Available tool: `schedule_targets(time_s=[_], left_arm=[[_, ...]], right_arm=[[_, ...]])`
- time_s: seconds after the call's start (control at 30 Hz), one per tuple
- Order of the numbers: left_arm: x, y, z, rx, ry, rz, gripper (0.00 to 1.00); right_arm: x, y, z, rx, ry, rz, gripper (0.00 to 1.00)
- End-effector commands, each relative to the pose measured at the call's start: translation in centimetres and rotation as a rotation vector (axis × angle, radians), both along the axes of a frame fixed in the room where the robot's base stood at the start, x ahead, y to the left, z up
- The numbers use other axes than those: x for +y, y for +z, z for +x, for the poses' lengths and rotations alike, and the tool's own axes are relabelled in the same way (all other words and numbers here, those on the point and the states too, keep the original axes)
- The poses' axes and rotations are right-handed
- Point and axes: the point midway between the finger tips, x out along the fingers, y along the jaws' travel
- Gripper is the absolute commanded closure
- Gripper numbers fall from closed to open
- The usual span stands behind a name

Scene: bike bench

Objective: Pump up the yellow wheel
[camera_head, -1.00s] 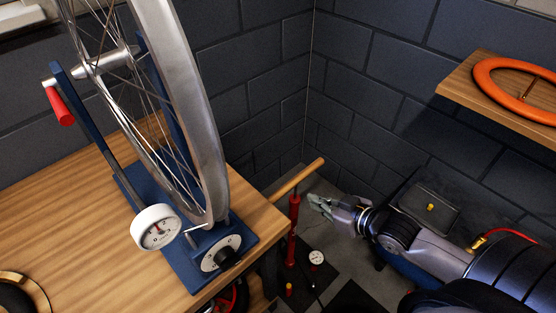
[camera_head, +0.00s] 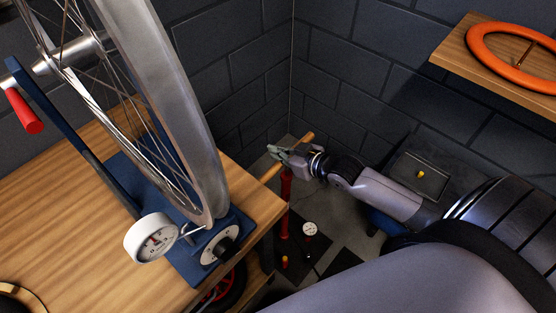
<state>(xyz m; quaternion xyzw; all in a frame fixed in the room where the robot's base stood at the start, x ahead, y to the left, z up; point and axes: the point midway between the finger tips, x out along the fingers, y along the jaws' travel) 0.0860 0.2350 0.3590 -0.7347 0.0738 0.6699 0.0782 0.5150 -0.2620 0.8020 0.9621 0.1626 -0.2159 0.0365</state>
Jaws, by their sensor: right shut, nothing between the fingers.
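A red floor pump (camera_head: 285,210) stands upright on the floor beyond the bench's right corner. Its wooden handle (camera_head: 270,173) lies crosswise on top, and a white gauge (camera_head: 309,229) is at its lower right. My right gripper (camera_head: 274,153) is at the handle, overlapping its middle in the picture; its fingers are shut with nothing between them. Whether it touches the handle I cannot tell. No wheel that is clearly yellow shows. A black round thing with a tan-yellow rim (camera_head: 20,295) is cut off at the lower left. My left gripper is not in view.
A grey wheel (camera_head: 170,90) stands in a blue truing stand (camera_head: 195,262) with a dial gauge (camera_head: 151,239) on the wooden bench (camera_head: 70,200). A shelf (camera_head: 455,45) holds an orange ring (camera_head: 480,50). A red-spoked wheel (camera_head: 228,288) is under the bench.

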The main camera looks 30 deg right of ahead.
Motion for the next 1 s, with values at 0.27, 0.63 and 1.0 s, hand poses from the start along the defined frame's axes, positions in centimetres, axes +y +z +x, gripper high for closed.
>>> schedule_targets(time_s=[0.27,0.63,1.0], left_arm=[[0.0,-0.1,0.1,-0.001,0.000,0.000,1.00],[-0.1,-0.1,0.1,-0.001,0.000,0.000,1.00],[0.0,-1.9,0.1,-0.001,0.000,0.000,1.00]], right_arm=[[0.1,-3.5,0.2,0.001,0.000,0.000,1.00],[0.1,-4.3,0.0,-0.001,0.001,0.000,1.00],[0.0,-7.9,0.0,0.004,0.000,0.000,1.00]])
